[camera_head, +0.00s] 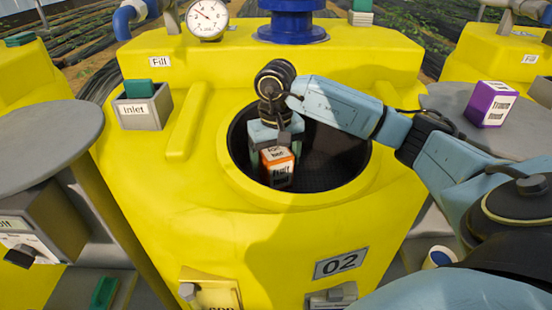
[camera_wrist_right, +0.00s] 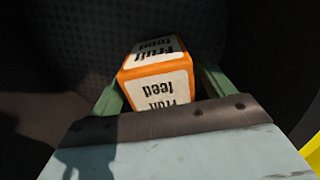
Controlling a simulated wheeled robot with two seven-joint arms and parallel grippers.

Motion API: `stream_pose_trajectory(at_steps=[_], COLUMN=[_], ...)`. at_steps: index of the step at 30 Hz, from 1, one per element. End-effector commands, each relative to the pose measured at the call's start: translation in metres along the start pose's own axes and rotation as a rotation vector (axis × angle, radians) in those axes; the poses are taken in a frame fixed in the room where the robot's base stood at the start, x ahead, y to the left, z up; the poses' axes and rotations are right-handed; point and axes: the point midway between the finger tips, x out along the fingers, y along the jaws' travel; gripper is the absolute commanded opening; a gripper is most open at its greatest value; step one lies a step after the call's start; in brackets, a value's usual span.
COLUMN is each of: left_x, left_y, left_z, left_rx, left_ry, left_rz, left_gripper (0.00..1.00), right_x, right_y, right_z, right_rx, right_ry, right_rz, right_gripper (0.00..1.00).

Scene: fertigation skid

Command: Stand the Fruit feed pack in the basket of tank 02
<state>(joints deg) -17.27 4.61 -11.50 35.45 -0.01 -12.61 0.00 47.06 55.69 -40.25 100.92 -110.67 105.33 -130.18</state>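The Fruit feed pack (camera_head: 278,166), a small box with orange edges and white labels, is inside the round dark opening of tank 02 (camera_head: 272,230). The mesh basket (camera_head: 335,165) lines this opening. My right gripper (camera_head: 276,150) reaches down into the opening with its fingers around the pack. In the right wrist view the pack (camera_wrist_right: 157,70) sits between the two green fingers (camera_wrist_right: 160,90), close to both. Whether they press on it is unclear. The pack's underside and its contact with the basket floor are hidden. My left gripper is out of view.
A grey Inlet holder (camera_head: 143,110) with a green block stands left of the opening. A pressure gauge (camera_head: 207,19) and blue pipe fitting (camera_head: 292,22) are behind. A purple box (camera_head: 490,103) rests on a grey round surface at right. The yellow rim (camera_head: 240,187) surrounds my gripper.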

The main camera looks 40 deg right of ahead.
Motion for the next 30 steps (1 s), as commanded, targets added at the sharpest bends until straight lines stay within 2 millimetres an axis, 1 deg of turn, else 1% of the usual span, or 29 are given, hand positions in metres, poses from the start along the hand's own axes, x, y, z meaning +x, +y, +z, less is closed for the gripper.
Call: stream_pose_trajectory(at_steps=[7,9,11,14,20,21,25,30], left_x=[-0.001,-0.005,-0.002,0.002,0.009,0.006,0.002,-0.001], left_y=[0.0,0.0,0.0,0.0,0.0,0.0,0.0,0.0], left_z=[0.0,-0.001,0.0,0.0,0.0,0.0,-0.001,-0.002], left_rx=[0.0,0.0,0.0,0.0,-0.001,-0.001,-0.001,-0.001], left_ry=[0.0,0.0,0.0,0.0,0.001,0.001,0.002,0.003], left_rz=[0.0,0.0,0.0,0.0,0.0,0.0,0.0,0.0], left_gripper=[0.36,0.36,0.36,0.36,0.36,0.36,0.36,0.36], right_x=[-0.002,-0.005,-0.011,-0.029,-0.077,-0.085,-0.106,-0.12], right_y=[0.0,0.0,0.0,0.0,0.0,0.0,0.0,0.0], right_z=[0.0,0.0,-0.001,-0.001,-0.001,-0.001,-0.001,-0.001], right_rx=[0.0,0.0,0.0,0.001,0.001,0.001,0.001,0.001], right_ry=[0.0,0.0,0.005,0.007,0.007,0.005,0.005,0.002], right_rz=[0.0,-0.001,-0.002,-0.002,-0.002,-0.001,0.0,0.0], right_gripper=[0.81,0.81,0.81,0.81,0.81,0.81,0.81,0.81])
